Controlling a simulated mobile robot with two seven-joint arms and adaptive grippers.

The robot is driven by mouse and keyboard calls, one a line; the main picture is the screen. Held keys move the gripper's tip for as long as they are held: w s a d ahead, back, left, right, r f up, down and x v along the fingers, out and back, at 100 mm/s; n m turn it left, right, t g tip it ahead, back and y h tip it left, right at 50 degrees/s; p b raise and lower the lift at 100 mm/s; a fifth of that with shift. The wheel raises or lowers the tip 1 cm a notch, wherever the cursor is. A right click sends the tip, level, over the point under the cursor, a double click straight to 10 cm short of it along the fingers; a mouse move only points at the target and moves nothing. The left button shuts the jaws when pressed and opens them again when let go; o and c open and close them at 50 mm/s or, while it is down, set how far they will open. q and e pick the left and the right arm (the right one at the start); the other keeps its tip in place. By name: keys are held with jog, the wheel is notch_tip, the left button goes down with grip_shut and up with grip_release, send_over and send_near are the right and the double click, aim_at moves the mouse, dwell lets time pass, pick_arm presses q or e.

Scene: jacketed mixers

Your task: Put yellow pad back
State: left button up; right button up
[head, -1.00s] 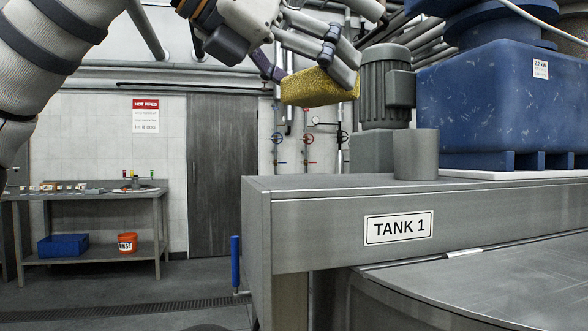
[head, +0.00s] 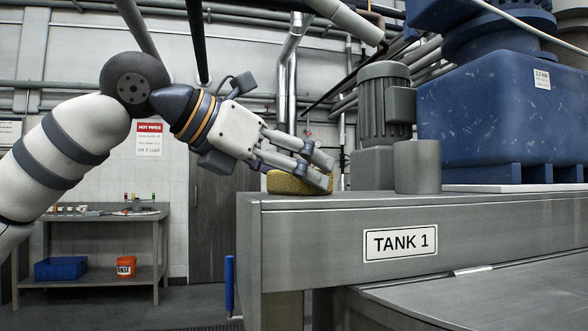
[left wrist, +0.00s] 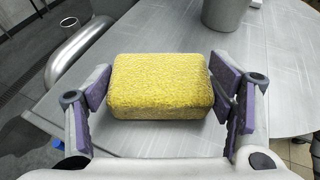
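The yellow pad (head: 290,184) is a rough, block-shaped sponge at the left end of the grey steel top (head: 350,198) of the TANK 1 frame. It appears to rest on that top or just above it. My left gripper (head: 318,172) reaches in from the left with its fingers around the pad. In the left wrist view, the yellow pad (left wrist: 162,85) lies between the purple-padded fingers (left wrist: 160,95), which appear to touch its two ends. The pad's underside is hidden. My right gripper is not in view.
A grey cylinder (head: 417,167) stands on the steel top right of the pad, also showing in the wrist view (left wrist: 222,12). A grey motor (head: 384,105) and a blue mixer housing (head: 490,120) are beyond. A bench (head: 150,217) stands at the back left.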

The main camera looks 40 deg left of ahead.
pick_arm(q)
jog(key=o, duration=0.3)
jog(key=p+v, duration=0.1)
jog(key=v, duration=0.5)
jog(key=p+v, duration=0.1)
jog(key=v, duration=0.5)
jog(key=shift+r, duration=0.3)
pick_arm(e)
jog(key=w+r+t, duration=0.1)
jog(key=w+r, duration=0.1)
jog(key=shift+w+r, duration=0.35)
